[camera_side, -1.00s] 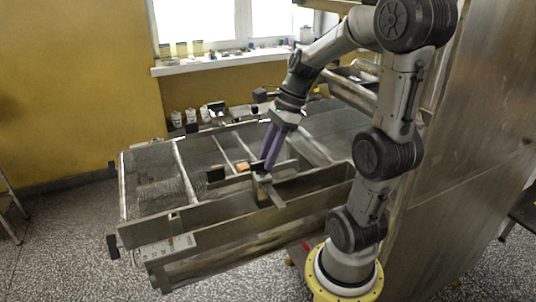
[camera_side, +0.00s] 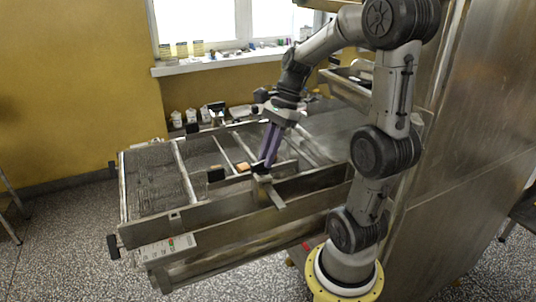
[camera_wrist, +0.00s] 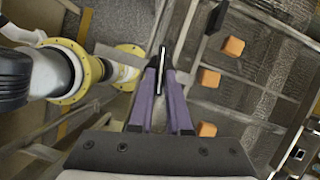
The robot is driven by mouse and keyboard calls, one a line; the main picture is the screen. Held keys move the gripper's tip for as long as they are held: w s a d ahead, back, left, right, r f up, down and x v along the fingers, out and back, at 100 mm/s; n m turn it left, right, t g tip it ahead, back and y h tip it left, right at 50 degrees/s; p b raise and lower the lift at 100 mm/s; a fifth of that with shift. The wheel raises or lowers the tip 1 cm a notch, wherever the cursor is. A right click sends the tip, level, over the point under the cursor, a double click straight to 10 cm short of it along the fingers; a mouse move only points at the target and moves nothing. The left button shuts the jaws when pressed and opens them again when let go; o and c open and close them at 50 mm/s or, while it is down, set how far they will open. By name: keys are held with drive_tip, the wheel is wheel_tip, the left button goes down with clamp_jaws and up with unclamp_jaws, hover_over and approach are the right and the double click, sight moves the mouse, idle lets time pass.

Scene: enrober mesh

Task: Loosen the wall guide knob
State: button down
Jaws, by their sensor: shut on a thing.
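My gripper (camera_side: 263,164) has purple fingers pointing down at the wall guide by the near side of the mesh conveyor. The fingers are shut on the small dark wall guide knob (camera_side: 259,170), which is mostly hidden by the fingertips in the side view. In the wrist view, the fingertips of my gripper (camera_wrist: 164,70) close around a narrow dark piece with a pale edge. The metal wall guide (camera_side: 235,180) runs along the belt beneath the fingertips.
Orange blocks (camera_wrist: 234,46) sit on the mesh belt (camera_side: 155,180) beside the guide. A black block (camera_side: 216,174) stands left of my gripper. A control panel (camera_side: 168,247) is on the conveyor's near left end. A windowsill holds several small items behind.

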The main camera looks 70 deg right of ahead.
drive_tip(key=n, duration=0.2)
drive_tip(key=n+g, duration=0.1)
drive_tip(key=shift+w+d+n+y, duration=0.1)
drive_tip(key=shift+w+n+y, duration=0.2)
drive_tip(key=shift+n, duration=0.1)
drive_tip(key=shift+n+g, duration=0.4)
drive_tip(key=shift+n, duration=0.4)
drive_tip(key=shift+w, duration=0.1)
drive_tip(key=shift+w+n+g, duration=0.1)
drive_tip(key=shift+n+g, duration=0.3)
drive_tip(key=shift+n, duration=0.6)
drive_tip(key=n, duration=0.2)
drive_tip(key=n+g, duration=0.1)
drive_tip(key=n, duration=0.1)
drive_tip(key=shift+w, duration=0.3)
drive_tip(key=shift+w+a+n+g+h, duration=0.1)
drive_tip(key=shift+n+g+h, duration=0.2)
drive_tip(key=shift+n, duration=0.4)
drive_tip(key=shift+w+a+n+g+h, duration=0.1)
drive_tip(key=shift+n+g+h, duration=0.1)
drive_tip(key=shift+n+g, duration=0.35)
drive_tip(key=shift+n, duration=0.75)
